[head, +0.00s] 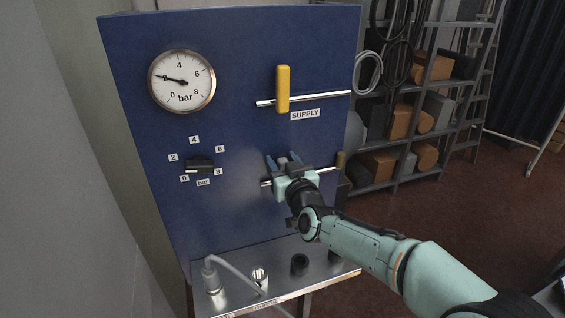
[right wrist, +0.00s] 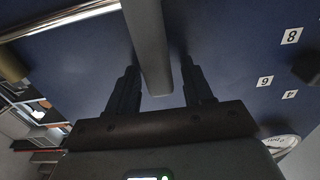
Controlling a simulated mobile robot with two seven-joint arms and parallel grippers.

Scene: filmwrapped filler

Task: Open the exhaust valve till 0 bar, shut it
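The round gauge (head: 182,81) on the blue panel has its needle pointing left, near the 2 bar position. My right gripper (head: 283,161) is at the lower pipe (head: 325,171), largely hiding the valve there. In the right wrist view, a grey bar-like lever (right wrist: 148,45) stands between the two fingers of the gripper (right wrist: 160,85). Gaps show on both sides of it, so the gripper is open around the lever. Which way the exhaust valve is set is hard to tell. My left gripper is not in view.
Above, the yellow supply lever (head: 283,89) stands upright across its pipe. A black regulator knob (head: 201,163) with numbers sits at the left. A steel shelf (head: 236,288) with a hose and sockets juts out below. A loaded rack (head: 440,90) stands behind at the right.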

